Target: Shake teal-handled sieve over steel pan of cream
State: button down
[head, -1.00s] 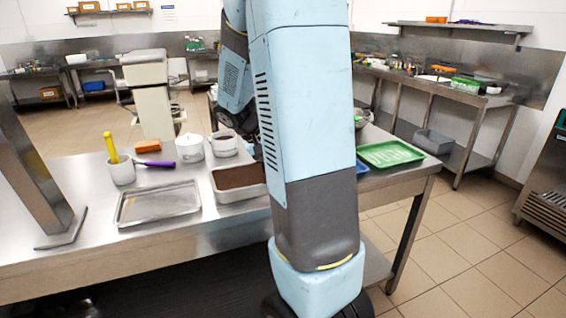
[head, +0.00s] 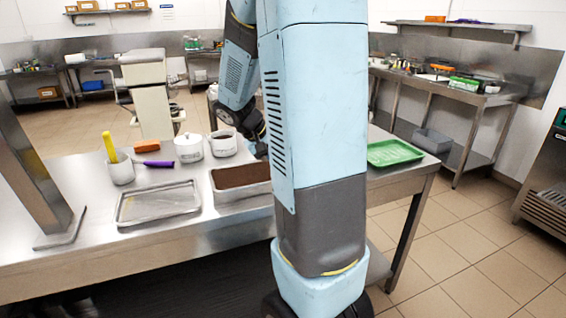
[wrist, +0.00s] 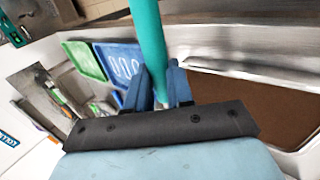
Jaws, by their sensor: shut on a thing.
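In the wrist view my gripper (wrist: 160,92) is shut on the teal handle of the sieve (wrist: 148,45). The handle runs up and out of the top of the picture, and the sieve's mesh is not visible. A steel pan (head: 240,194) stands on the steel table in the head view, filled with an even brown surface; no bare cream shows. What looks like this pan's brown surface (wrist: 255,105) fills the right of the wrist view, beside the gripper. In the head view my arm hides the gripper and sieve.
A shallow empty tray (head: 158,204) lies left of the pan. Behind are white pots (head: 188,149), a purple-handled tool (head: 158,163) and a pot with a yellow handle (head: 121,171). A green tray (head: 396,152) lies right of my arm; a blue tray (wrist: 122,64) shows in the wrist view.

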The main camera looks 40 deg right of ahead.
jog(key=shift+r, duration=1.85)
